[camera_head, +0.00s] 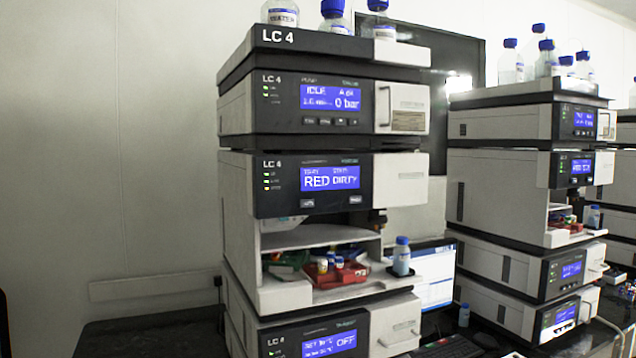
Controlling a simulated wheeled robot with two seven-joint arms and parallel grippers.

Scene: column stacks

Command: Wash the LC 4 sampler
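The LC 4 sampler (330,181) is the middle module of the near stack, with a dark front panel. Below the panel is an open bay with a red tray (335,275) holding small vials. A blue-capped bottle (402,257) stands on a small ledge at the bay's right. Neither of my grippers is in view.
Above the sampler is a pump module (342,103) showing "IDLE" and "0 bar", with bottles (333,16) on top. A second stack (500,190) stands to the right, with a monitor (434,279) between. The left side is open.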

